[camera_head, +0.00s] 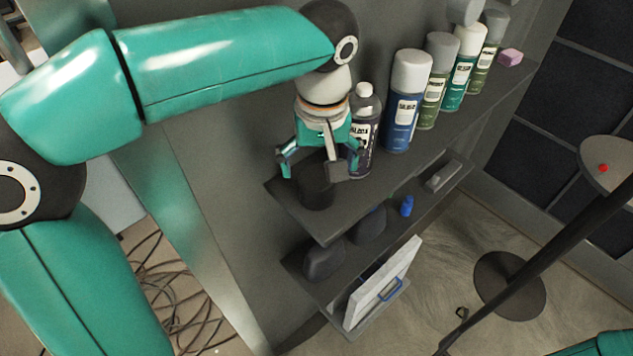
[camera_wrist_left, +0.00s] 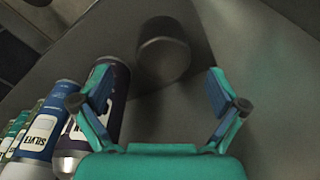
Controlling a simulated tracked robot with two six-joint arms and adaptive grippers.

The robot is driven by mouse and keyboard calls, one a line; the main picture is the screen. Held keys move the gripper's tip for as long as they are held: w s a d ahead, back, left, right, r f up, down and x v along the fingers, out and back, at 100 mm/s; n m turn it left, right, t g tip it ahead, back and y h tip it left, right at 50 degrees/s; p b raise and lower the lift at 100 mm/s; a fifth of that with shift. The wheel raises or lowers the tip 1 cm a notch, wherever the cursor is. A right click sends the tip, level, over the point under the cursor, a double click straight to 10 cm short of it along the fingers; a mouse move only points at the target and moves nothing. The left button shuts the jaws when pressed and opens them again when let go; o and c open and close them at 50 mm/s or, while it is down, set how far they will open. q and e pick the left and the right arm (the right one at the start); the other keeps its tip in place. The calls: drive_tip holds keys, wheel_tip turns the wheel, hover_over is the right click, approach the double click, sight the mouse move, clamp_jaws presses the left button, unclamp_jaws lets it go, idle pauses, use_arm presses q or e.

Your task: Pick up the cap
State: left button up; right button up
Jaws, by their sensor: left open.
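A dark, short cylinder that looks like the cap (camera_head: 317,192) stands on the upper shelf near its front left end. It also shows in the left wrist view (camera_wrist_left: 163,52), beyond the fingers and between their lines. My left gripper (camera_head: 321,164) is open and empty, pointing down, with its fingers spread above and around the top of the cap in the head view. In the left wrist view the left gripper (camera_wrist_left: 158,98) shows clear space between its fingers and the cap. I cannot tell whether a finger touches it. My right gripper is not in view.
A dark bottle with a grey top (camera_head: 365,130) stands close beside the left gripper. A blue spray can (camera_head: 403,110) and several green cans follow along the upper shelf (camera_head: 440,135). A lower shelf holds a small blue item (camera_head: 406,206) and dark rounded objects (camera_head: 324,259).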

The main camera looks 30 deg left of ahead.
sight(318, 176)
use_arm(q)
drive_tip(key=shift+w+a+f, duration=0.1)
drive_tip(key=shift+a+f, duration=0.05)
drive_tip(key=shift+f, duration=0.8)
drive_tip(key=shift+w+a+f, duration=0.1)
drive_tip(key=shift+f, duration=0.85)
drive_tip(key=c, duration=0.8)
drive_tip(key=shift+r, duration=0.1)
